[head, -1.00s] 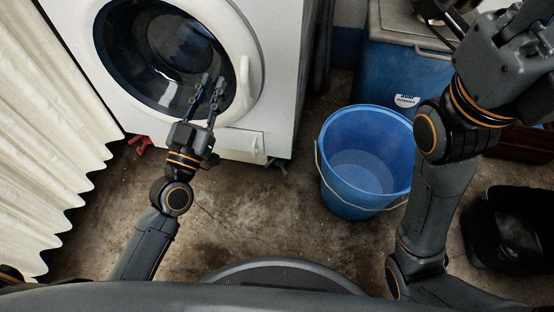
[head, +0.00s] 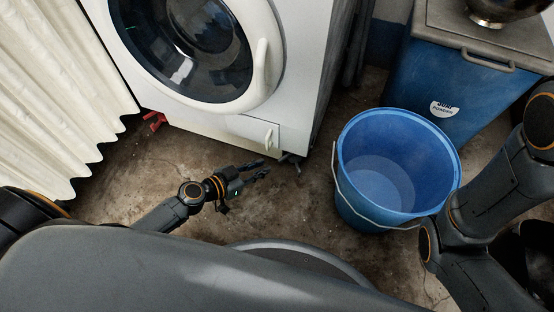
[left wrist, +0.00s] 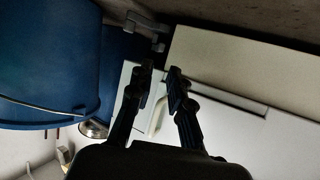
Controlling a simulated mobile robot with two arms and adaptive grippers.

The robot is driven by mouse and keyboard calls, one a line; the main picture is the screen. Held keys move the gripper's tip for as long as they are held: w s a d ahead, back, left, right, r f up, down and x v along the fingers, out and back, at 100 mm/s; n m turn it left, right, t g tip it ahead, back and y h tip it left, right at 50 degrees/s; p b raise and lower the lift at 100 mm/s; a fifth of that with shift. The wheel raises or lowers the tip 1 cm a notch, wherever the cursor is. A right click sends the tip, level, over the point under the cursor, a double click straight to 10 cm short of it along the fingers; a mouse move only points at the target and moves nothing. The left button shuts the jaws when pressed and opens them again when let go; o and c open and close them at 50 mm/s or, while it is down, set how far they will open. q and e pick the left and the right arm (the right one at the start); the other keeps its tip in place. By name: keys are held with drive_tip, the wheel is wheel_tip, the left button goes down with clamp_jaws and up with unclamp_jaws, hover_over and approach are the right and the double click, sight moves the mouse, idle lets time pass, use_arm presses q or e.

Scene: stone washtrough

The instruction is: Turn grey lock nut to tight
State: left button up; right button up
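A small grey fitting with short arms (head: 293,160) is at the bottom front corner of the white washing machine (head: 210,118). It looks like the grey lock nut at the machine's foot, but its detail and setting are too small to tell. It also shows at the top of the left wrist view (left wrist: 146,32). My left gripper (head: 262,169) is low over the floor, just left of the fitting and apart from it. In the left wrist view its two fingers (left wrist: 161,76) are spread with nothing between them. My right arm enters at the right; its gripper is out of frame.
A blue bucket (head: 353,195) with a wire handle stands right of the machine corner. A blue powder bin (head: 455,95) is behind it. A small flap (head: 252,130) is low on the machine front. A white curtain (head: 65,90) hangs at left.

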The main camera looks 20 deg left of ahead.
sight(281, 159)
use_arm(q)
drive_tip(key=x, duration=0.7)
drive_tip(key=shift+b, duration=0.35)
clamp_jaws()
